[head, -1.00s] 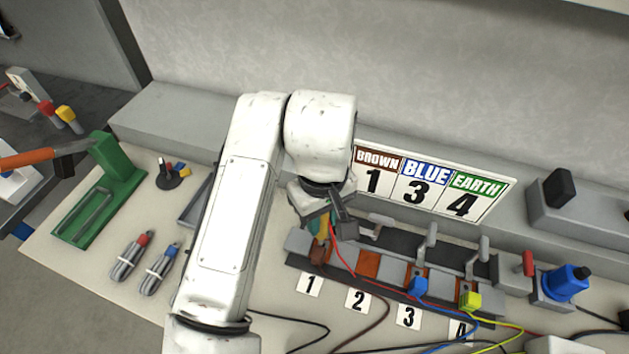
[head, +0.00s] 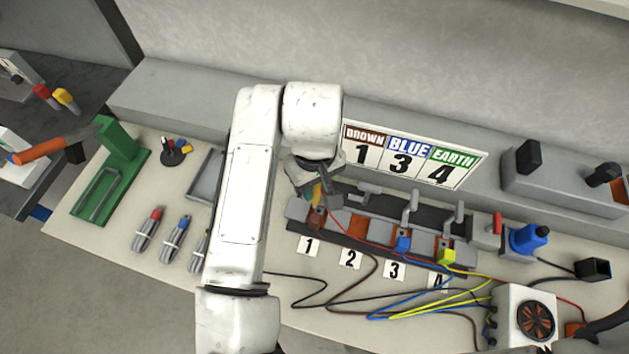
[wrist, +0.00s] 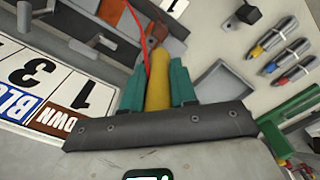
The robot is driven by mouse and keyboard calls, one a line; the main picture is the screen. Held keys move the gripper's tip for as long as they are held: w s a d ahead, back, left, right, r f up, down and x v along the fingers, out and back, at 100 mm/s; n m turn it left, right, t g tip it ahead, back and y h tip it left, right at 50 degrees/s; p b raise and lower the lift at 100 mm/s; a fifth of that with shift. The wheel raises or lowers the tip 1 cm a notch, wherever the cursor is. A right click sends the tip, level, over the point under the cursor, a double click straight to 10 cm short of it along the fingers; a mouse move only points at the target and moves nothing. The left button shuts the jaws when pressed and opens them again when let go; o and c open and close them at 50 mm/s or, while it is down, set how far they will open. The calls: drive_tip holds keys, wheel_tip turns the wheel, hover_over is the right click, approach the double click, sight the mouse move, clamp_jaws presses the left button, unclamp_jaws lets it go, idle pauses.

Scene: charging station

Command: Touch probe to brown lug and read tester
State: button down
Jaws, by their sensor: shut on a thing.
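My gripper (head: 314,192) is shut on a yellow probe (wrist: 158,82), held between its two green fingers in the wrist view. A red lead runs from the probe. The probe points down at the brown lug (head: 315,217), at the end of the terminal block above label 1. The lug also shows as a brown piece (wrist: 156,38) just beyond the probe in the wrist view. The tip is hard to see, so I cannot tell whether it touches. A small dark display (wrist: 150,174) with green marks is cut off at the wrist view's bottom edge; its reading is not legible.
A blue lug (head: 403,242) and a yellow-green lug (head: 446,256) sit farther right on the block, below raised levers. A sign (head: 412,157) stands behind. A white box (head: 526,316) with wires is front right. A green stand (head: 112,170) and cable bundles lie left.

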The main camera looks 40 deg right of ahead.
sight(315, 202)
drive_tip(key=shift+f+b, duration=2.05)
drive_tip(key=shift+f, duration=0.8)
drive_tip(key=shift+f+b, duration=0.3)
drive_tip(key=shift+f, duration=0.4)
drive_tip(key=shift+r+p, duration=2.4)
drive_tip(key=shift+r, duration=0.7)
drive_tip(key=shift+f, duration=0.1)
